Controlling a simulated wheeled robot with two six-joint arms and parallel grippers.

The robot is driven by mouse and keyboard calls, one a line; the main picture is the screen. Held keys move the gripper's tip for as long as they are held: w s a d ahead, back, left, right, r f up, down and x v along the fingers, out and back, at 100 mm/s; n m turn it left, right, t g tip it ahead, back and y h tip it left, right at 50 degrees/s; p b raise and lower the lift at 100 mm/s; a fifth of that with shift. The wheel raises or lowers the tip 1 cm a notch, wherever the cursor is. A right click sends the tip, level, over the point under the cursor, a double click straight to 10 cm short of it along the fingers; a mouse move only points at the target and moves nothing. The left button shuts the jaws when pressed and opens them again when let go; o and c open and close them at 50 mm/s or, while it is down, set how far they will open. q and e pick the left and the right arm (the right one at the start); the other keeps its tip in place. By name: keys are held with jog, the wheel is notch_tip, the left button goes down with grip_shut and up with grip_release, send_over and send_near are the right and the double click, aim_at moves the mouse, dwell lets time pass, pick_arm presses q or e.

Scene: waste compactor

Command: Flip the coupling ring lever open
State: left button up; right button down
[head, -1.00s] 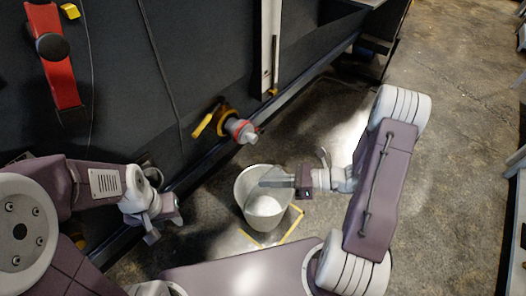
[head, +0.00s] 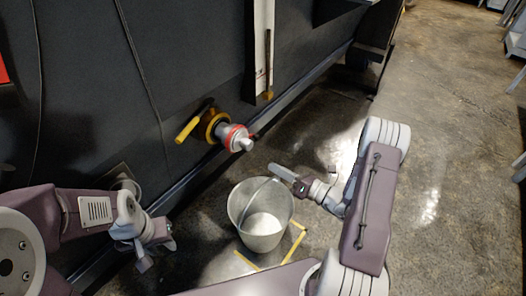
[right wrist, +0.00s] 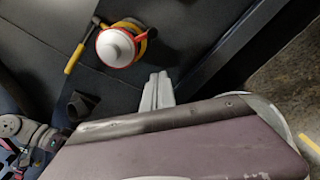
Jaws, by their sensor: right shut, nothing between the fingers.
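The coupling (head: 241,145) sticks out from the dark machine wall, a grey metal piece with a red ring (head: 235,132) around it. A small dark bit shows at the ring's right side; I cannot tell whether it is the lever. A yellow-handled valve (head: 187,130) sits just behind it. In the right wrist view, the pale coupling end (right wrist: 115,47) and its red ring show beyond my gripper. My right gripper (head: 274,171) is shut and empty, below and right of the coupling, apart from it; its fingers also show in the right wrist view (right wrist: 157,90). My left gripper (head: 144,262) hangs at lower left, its fingers unclear.
A metal bucket (head: 240,222) stands on the floor below the coupling, next to yellow floor marks (head: 294,241). A vertical white post (head: 262,45) is on the wall above. The machine's lower rail (head: 300,97) runs diagonally behind. Open floor lies to the right.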

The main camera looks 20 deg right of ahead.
jog(key=w+a+r+b, duration=0.2)
jog(key=w+r+b, duration=0.1)
jog(key=w, duration=0.4)
jog(key=shift+w+a+b, duration=0.15)
jog(key=shift+a+b, duration=0.15)
jog(key=shift+a, duration=0.05)
jog(key=shift+d, duration=0.1)
